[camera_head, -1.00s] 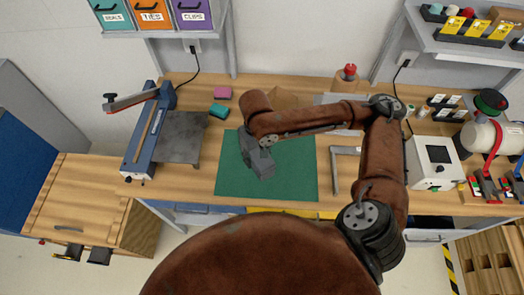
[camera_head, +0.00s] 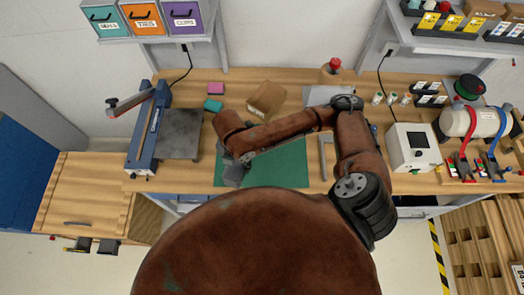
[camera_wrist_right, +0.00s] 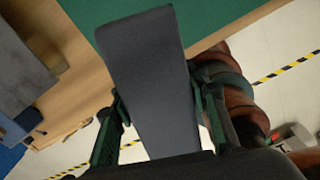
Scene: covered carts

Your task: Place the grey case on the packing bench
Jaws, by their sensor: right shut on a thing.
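The grey case (camera_wrist_right: 148,75) is a long dark-grey block in the right wrist view. My right gripper (camera_wrist_right: 158,118) is shut on it, with a dark green finger along each side. In the head view my right gripper (camera_head: 234,168) shows as a grey shape at the left part of the green mat (camera_head: 280,165). There I cannot clearly separate case from gripper, nor tell its height above the mat. The packing bench (camera_head: 238,82) has a wooden top. My left gripper is not in view.
A blue sealer (camera_head: 150,130) with a grey plate (camera_head: 180,135) stands left of the mat. A white device (camera_head: 412,150) stands right. Part of the mat is bare.

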